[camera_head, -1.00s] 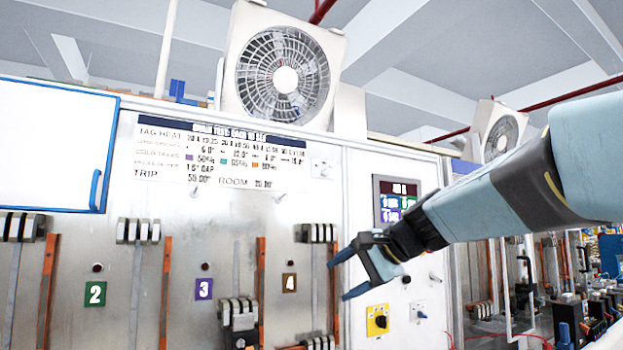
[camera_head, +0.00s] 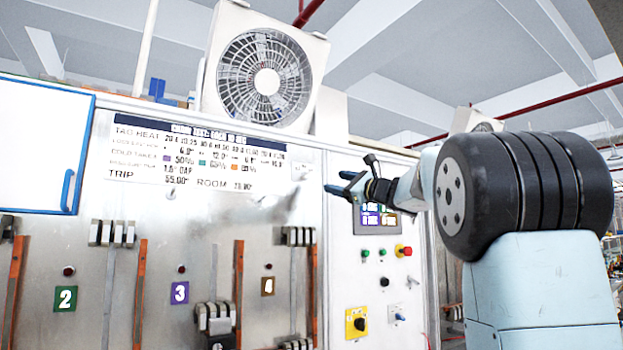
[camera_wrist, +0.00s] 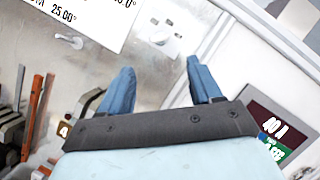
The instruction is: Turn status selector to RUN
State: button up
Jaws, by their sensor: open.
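My gripper (camera_head: 338,182) is open and empty, in front of the panel, left of the small display. In the wrist view its two blue fingers (camera_wrist: 158,68) point at the panel, apart. Just beyond them is a white plate with a small pale knob (camera_wrist: 163,39); it shows in the head view (camera_head: 300,170) left of my gripper. Lower right are a yellow plate with a black rotary knob (camera_head: 357,322) and a pale plate with a blue-tipped knob (camera_head: 397,314). No RUN label is readable, so I cannot tell which is the status selector.
A display (camera_head: 377,217) is partly behind my arm. Red (camera_head: 403,251) and green buttons sit below it. Breaker columns with orange bars (camera_head: 238,290) line the panel at left. A fan (camera_head: 265,80) stands on top. The space before the lower right controls is clear.

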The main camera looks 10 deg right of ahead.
aim_at(307, 175)
jog(key=x, duration=1.1)
jog(key=shift+w+a, duration=0.1)
jog(key=shift+w, duration=0.05)
jog(key=c, duration=1)
jog(key=shift+a, duration=0.2)
jog(key=shift+c, duration=0.2)
jog(key=shift+d, duration=0.15)
